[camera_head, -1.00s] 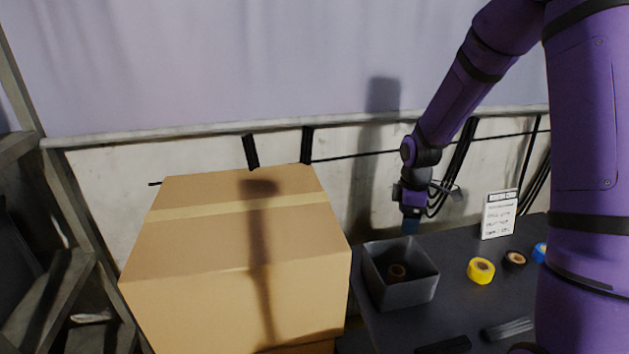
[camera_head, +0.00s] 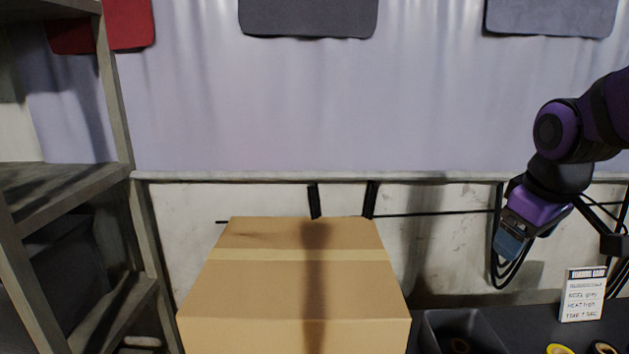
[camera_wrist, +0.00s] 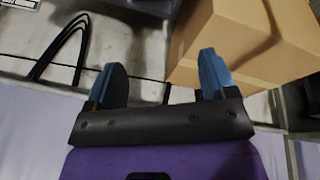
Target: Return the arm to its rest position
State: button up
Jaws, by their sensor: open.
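My gripper (camera_wrist: 160,80) shows in the wrist view with its two blue fingers apart and nothing between them. In the head view my gripper (camera_head: 508,246) hangs at the right, in front of the wall and above the dark table. My purple arm enters from the right edge. The gripper is clear of the box and the table.
A large cardboard box (camera_head: 290,285) stands at the centre bottom. A grey bin (camera_head: 485,325), a sign card (camera_head: 582,294) and a yellow tape roll (camera_head: 558,349) are on the table (camera_head: 535,325). A shelf frame (camera_head: 70,195) is at the left.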

jog(key=s+a+r+m+t, duration=0.1)
jog(key=s+r+m, duration=0.1)
jog(key=s, duration=0.4)
jog(key=s+a+r+m+t, duration=0.1)
jog(key=s+r+m, duration=0.1)
jog(key=s, duration=0.4)
jog(key=shift+s+r+m+y, duration=0.15)
jog(key=shift+r+m+y, duration=0.25)
